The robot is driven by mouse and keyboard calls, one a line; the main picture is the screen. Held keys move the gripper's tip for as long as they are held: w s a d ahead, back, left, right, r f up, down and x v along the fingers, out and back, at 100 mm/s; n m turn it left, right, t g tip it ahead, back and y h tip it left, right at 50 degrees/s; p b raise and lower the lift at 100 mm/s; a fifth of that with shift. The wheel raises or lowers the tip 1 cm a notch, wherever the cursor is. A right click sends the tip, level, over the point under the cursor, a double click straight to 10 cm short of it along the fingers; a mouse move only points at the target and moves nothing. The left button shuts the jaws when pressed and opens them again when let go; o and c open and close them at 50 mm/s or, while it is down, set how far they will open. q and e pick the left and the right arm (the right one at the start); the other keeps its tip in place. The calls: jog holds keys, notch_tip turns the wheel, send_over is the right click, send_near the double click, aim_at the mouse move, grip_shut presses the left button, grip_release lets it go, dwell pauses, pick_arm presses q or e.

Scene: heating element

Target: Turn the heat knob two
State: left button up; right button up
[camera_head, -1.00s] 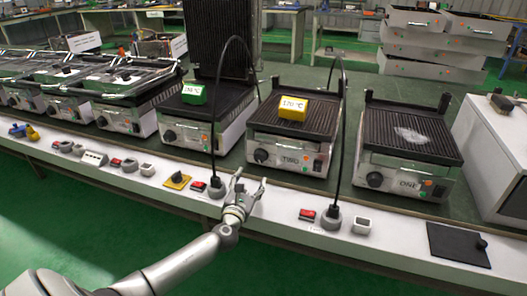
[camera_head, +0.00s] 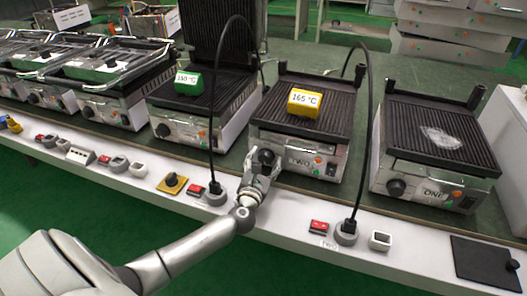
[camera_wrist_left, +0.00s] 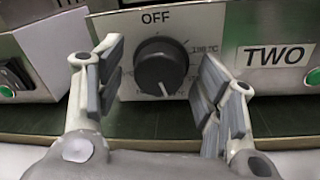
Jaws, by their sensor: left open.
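The heat knob of grill TWO (camera_wrist_left: 160,68) is a round dark dial with a white pointer line, pointing down and slightly right, under the OFF mark in the left wrist view. In the head view the knob (camera_head: 266,156) sits on the left of the front panel of grill TWO (camera_head: 330,167). My left gripper (camera_wrist_left: 160,85) is open, its fingers on either side of the knob with gaps showing; I cannot tell if they touch it. It also shows in the head view (camera_head: 263,164). A yellow block reading 165 °C (camera_head: 305,102) lies on this grill. My right gripper is not in view.
Grill ONE (camera_head: 436,137) stands to the right, and a grill with a green 150 °C block (camera_head: 188,82) to the left. Black cables rise from sockets (camera_head: 215,194) (camera_head: 346,232) on the white front ledge. Red switches (camera_head: 318,227) sit beside them.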

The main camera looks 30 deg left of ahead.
pick_arm(q)
jog(key=shift+w, duration=0.1)
jog(key=shift+d+r, duration=0.1)
jog(key=shift+r, duration=0.05)
jog(key=shift+s, duration=0.2)
jog(key=shift+c, duration=0.6)
jog(key=c, duration=0.9)
jog(key=shift+n, duration=0.9)
jog(key=shift+r+n, duration=0.1)
jog(key=shift+n, duration=1.1)
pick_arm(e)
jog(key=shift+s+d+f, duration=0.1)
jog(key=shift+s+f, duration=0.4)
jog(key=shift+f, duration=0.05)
